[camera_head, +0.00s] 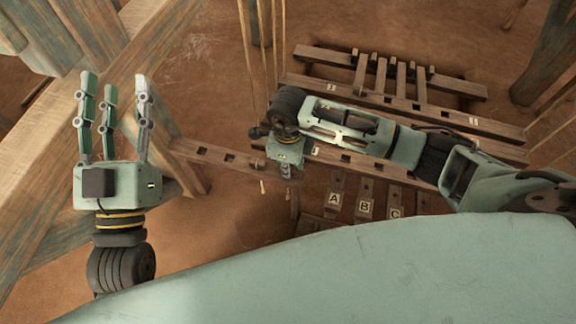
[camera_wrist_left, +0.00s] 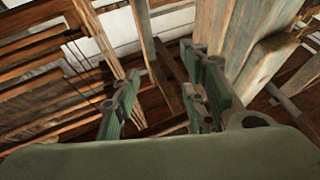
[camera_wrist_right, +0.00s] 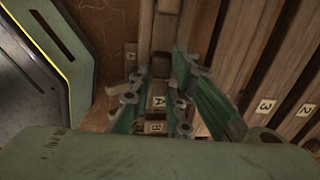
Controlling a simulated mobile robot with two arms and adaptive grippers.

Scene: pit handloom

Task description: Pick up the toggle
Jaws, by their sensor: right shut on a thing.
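My left gripper (camera_head: 115,92) is raised at the left in the head view, its fingers apart with nothing between them. It also shows empty in the left wrist view (camera_wrist_left: 160,90). My right gripper (camera_head: 290,172) points down near the left end of the slotted beams. In the right wrist view its fingers (camera_wrist_right: 157,88) are closed in around a small dark wooden piece (camera_wrist_right: 160,66), which looks like the toggle. The fingers hide much of it, and in the head view I cannot make it out clearly under the gripper.
Slotted wooden beams (camera_head: 460,122) lie to the right. Wooden treadles labelled A (camera_head: 334,200), B (camera_head: 365,207) and C lie below my right forearm. Thin cords (camera_head: 246,50) hang close to the right gripper. A thick timber frame (camera_head: 50,190) stands behind the left gripper. The earth floor (camera_head: 215,60) is bare at top centre.

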